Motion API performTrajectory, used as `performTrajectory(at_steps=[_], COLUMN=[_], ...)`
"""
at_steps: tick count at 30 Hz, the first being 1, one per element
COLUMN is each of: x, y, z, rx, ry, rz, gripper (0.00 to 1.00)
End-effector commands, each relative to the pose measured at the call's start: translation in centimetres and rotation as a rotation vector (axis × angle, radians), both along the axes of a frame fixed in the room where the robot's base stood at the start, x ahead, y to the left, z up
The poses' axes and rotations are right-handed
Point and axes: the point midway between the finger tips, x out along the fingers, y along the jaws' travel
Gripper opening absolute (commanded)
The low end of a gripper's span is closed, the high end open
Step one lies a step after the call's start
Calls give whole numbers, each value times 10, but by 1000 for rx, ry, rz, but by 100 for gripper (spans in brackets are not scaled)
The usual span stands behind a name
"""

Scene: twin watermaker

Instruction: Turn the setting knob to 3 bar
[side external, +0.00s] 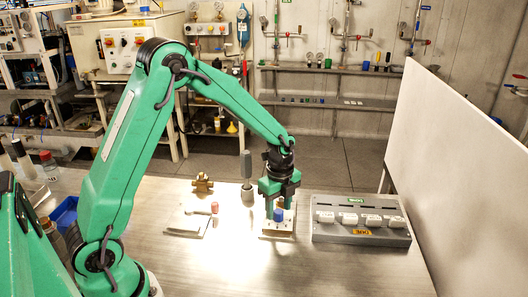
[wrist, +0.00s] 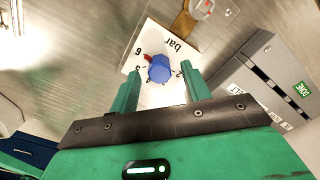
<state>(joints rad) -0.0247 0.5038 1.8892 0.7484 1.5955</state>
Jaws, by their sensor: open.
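The setting knob is blue (wrist: 160,69) and sits on a white dial plate (wrist: 170,94) marked "bar" with numbers around it. A red pointer (wrist: 148,57) on the knob's upper left side in the wrist view points towards the 6. Some numbers are hidden or too small to read. My gripper (wrist: 161,73) is open, with one finger on each side of the knob. In the side view my gripper (side external: 279,207) points straight down over the blue knob (side external: 279,215). I cannot tell whether the fingers touch the knob.
A grey box with several white switches (side external: 346,236) stands right of the dial plate. A white plate with a red-capped part (side external: 214,208) lies to the left, with a brass fitting (side external: 202,184) behind it. A white panel (side external: 455,150) bounds the right. The front bench is clear.

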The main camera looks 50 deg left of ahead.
Motion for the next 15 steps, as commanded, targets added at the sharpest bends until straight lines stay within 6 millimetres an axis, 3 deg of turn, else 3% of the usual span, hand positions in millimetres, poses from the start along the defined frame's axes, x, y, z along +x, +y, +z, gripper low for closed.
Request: performTrajectory(at_steps=[13, 15], x=[0, 0], y=[0, 0], z=[-9, -9], rx=[0, 0], ry=[0, 0], rz=[0, 0], gripper=[47, 34])
